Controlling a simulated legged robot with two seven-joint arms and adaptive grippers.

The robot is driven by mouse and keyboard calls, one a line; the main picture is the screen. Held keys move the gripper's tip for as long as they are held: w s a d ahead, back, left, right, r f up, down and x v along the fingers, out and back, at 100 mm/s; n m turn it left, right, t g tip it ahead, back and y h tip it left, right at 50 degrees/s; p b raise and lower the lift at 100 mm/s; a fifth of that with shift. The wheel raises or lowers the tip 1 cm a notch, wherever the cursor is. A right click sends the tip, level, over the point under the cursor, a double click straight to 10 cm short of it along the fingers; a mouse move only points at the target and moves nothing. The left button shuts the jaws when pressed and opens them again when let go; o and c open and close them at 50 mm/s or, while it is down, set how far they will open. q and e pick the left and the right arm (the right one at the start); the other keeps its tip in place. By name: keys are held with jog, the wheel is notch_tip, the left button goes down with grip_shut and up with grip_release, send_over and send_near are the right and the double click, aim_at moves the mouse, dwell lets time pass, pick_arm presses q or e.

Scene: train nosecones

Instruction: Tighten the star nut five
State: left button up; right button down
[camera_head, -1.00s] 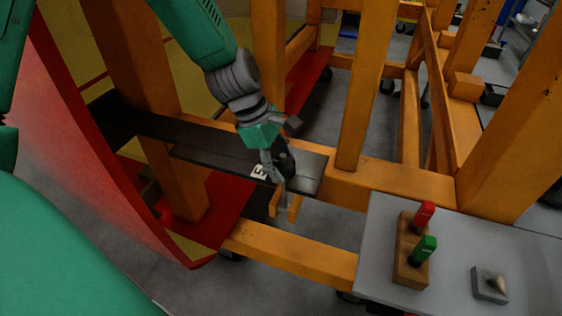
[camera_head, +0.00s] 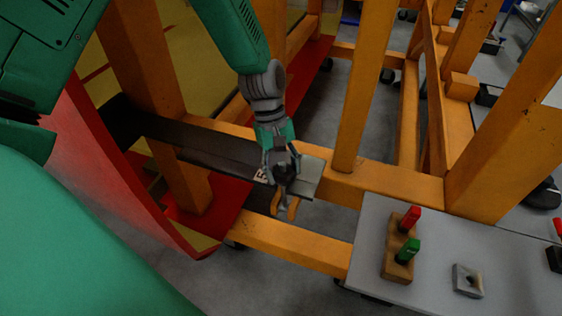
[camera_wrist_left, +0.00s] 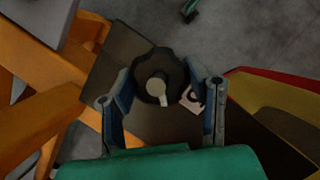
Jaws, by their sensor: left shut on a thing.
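The star nut (camera_wrist_left: 158,76) is a black lobed knob with a pale stud end at its middle. It sits on a dark plate (camera_wrist_left: 118,48), which also shows in the head view (camera_head: 222,151). Beside the nut is a white label (camera_wrist_left: 193,99); in the head view the label (camera_head: 261,175) seems to read 5. My left gripper (camera_wrist_left: 162,97) has its two fingers on either side of the nut, shut on it. In the head view, my left gripper (camera_head: 284,178) partly hides the nut near the plate's right end. My right gripper is not in view.
Orange beams (camera_head: 358,90) stand around the plate, and a red curved panel (camera_head: 125,170) is at left. A grey table (camera_head: 440,235) at right holds a wooden block (camera_head: 393,262) with red and green pieces, and a small grey square part (camera_head: 468,281).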

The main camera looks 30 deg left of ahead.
pick_arm(q)
jog(key=m+g, duration=0.1)
jog(key=m, duration=0.2)
jog(key=shift+d+y, duration=0.2)
jog(key=shift+y, duration=0.2)
jog(key=m+g+y, duration=0.1)
jog(key=m, duration=0.3)
jog(key=m+y, duration=0.1)
jog(key=m, duration=0.3)
jog(key=shift+y, duration=0.4)
jog(key=m+y, duration=0.1)
jog(key=m, duration=0.3)
jog(key=shift+r+y, duration=0.1)
jog(key=shift+y, duration=0.3)
jog(key=m, duration=0.2)
jog(key=m+y, duration=0.1)
jog(key=m, duration=0.1)
jog(key=shift+m+t+y, duration=0.3)
jog(key=shift+m+t, duration=0.1)
jog(key=m+t+y, duration=0.1)
jog(key=m, duration=0.3)
jog(key=shift+a+m, duration=0.1)
jog(key=shift+m, duration=0.3)
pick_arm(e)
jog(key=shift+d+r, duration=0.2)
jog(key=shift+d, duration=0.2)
pick_arm(q)
jog(key=shift+t, duration=0.3)
